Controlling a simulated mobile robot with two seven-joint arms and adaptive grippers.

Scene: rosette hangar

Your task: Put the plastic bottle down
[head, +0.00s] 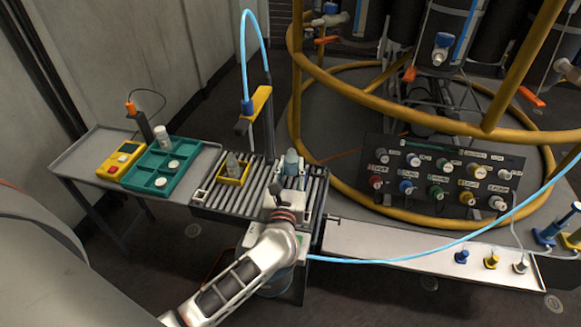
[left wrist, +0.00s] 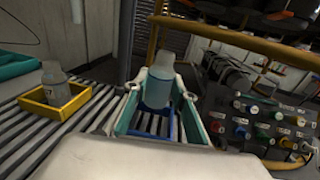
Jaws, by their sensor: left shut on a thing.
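The plastic bottle (left wrist: 157,90) is clear with bluish contents and stands roughly upright between the fingers of my left gripper (left wrist: 160,97). In the head view, the bottle (head: 291,160) shows above my left gripper (head: 290,178), over the right part of the roller conveyor (head: 213,201). My left gripper is shut on the bottle. A blue frame (left wrist: 143,122) shows below the bottle in the left wrist view; the bottle's base is partly hidden, so I cannot tell whether it touches the frame. My right gripper is not in view.
A yellow tray (head: 222,179) with another bottle (head: 232,163) sits left on the rollers. A teal divided tray (head: 143,183) and yellow device (head: 118,160) lie on the side table. A post with a yellow arm (head: 262,98) rises behind. A blue hose (head: 425,250) crosses right.

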